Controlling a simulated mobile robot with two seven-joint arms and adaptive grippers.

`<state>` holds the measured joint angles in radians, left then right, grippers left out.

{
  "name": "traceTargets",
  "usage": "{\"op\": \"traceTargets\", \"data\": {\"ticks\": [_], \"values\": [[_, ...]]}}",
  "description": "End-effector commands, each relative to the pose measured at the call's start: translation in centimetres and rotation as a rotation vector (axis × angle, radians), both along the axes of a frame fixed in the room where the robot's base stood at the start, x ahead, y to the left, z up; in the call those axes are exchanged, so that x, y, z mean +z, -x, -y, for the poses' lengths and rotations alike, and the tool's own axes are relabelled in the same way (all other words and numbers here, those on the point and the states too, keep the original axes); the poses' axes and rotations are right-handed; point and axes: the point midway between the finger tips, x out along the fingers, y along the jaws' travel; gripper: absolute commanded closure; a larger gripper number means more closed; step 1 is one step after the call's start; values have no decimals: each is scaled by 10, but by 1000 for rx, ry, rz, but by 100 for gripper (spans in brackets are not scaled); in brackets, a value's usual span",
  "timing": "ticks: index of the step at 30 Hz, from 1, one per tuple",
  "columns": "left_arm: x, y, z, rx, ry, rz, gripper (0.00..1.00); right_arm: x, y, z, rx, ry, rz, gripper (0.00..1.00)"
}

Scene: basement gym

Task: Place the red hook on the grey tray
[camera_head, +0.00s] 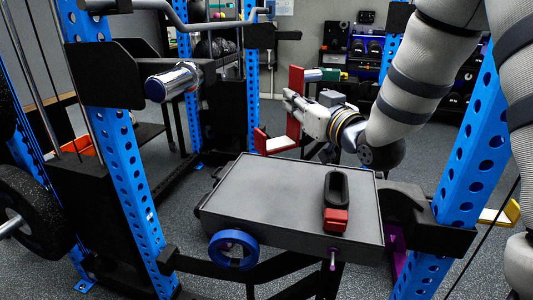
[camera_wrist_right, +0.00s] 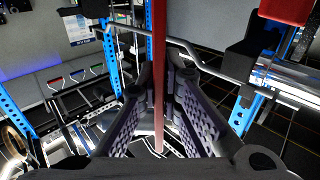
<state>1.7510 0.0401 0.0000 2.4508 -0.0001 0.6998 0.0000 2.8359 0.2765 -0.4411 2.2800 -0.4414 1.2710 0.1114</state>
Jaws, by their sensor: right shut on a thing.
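The red hook (camera_head: 295,122) is an upright red bar with a foot reaching left at its lower end, beyond the far edge of the grey tray. My right gripper (camera_head: 290,98) is shut on the upright bar and holds it off the tray. In the right wrist view the red bar (camera_wrist_right: 159,50) runs between the two ridged fingers (camera_wrist_right: 160,90). The grey tray (camera_head: 265,195) is a flat grey slab in the middle of the head view. A black oval piece with a red end (camera_head: 336,219) lies on its right part. My left gripper is not in view.
Blue perforated rack posts stand left (camera_head: 128,165) and right (camera_head: 468,155) of the tray. A chrome bar end (camera_head: 172,82) juts in at upper left. A blue ring (camera_head: 233,250) is at the tray's front edge. The tray's left and middle are bare.

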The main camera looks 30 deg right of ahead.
Motion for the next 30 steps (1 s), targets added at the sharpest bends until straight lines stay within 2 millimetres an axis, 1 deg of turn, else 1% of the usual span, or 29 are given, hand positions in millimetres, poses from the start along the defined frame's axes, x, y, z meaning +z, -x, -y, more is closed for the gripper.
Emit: {"op": "traceTargets", "data": {"ticks": [1,2,3,6,9,14,16,18,20,27,30], "values": [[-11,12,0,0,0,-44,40,-23,-14,-12,6,3,-27,100],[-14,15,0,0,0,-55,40,-28,-19,-18,5,1,-29,100],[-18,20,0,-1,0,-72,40,-40,-25,-24,4,1,-34,100],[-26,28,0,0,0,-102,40,-60,-36,-36,2,-1,-29,100],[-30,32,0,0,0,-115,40,-68,-42,-45,2,1,-22,100],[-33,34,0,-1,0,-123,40,-74,-47,-51,2,1,-15,100],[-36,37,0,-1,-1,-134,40,-84,-51,-56,1,-1,-17,100],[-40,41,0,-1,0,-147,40,-99,-50,-55,0,-2,-21,100],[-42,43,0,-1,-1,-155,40,-109,-50,-55,1,-2,-20,100],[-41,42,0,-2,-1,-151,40,-107,-50,-55,1,-2,-11,100],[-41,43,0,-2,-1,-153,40,-110,-50,-55,1,-2,-12,100]]}}
